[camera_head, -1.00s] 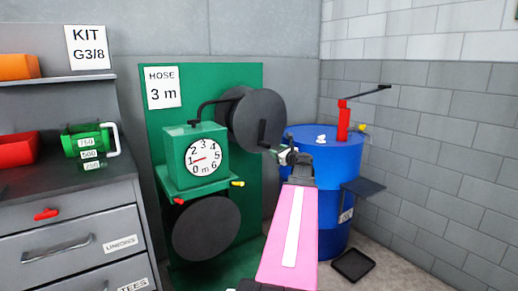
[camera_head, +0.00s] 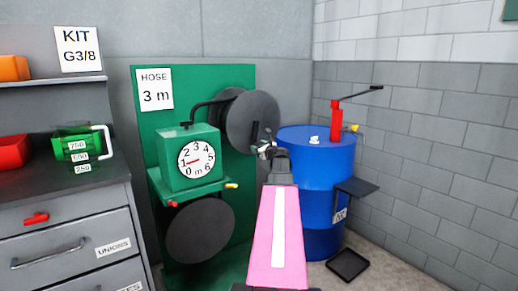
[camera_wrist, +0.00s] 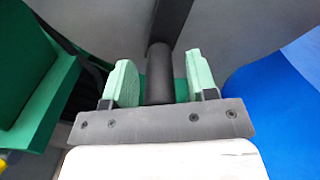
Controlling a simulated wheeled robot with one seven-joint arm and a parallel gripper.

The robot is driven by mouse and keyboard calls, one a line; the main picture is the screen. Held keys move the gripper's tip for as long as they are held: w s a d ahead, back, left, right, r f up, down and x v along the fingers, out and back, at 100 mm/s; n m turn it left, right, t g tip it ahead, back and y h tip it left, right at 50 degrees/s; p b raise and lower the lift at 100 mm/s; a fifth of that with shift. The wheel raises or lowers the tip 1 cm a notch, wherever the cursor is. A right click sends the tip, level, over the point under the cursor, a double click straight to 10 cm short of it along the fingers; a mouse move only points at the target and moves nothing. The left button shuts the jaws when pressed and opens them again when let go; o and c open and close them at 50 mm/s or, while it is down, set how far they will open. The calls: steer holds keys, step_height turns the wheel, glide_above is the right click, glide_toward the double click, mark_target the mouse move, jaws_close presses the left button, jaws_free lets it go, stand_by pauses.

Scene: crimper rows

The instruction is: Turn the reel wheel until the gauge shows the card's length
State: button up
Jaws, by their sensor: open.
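The reel wheel (camera_head: 249,112) is a dark grey disc on the green hose stand, with a dark crank handle (camera_wrist: 160,72) sticking out. My gripper (camera_head: 266,149) is at the wheel's lower right in the head view. In the wrist view my gripper (camera_wrist: 160,85) is open, its two pale green pads on either side of the handle, with a narrow gap visible on both sides. The gauge (camera_head: 196,159) is a white dial on a green box; its red needle points left, at about 1. The card (camera_head: 155,89) reads "HOSE 3 m".
A blue drum (camera_head: 316,185) with a red pump stands right of my arm, a dark tray (camera_head: 348,264) on the floor by it. A lower dark disc (camera_head: 200,228) is on the stand.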

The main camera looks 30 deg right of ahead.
jaws_close()
steer(key=shift+a, duration=0.15)
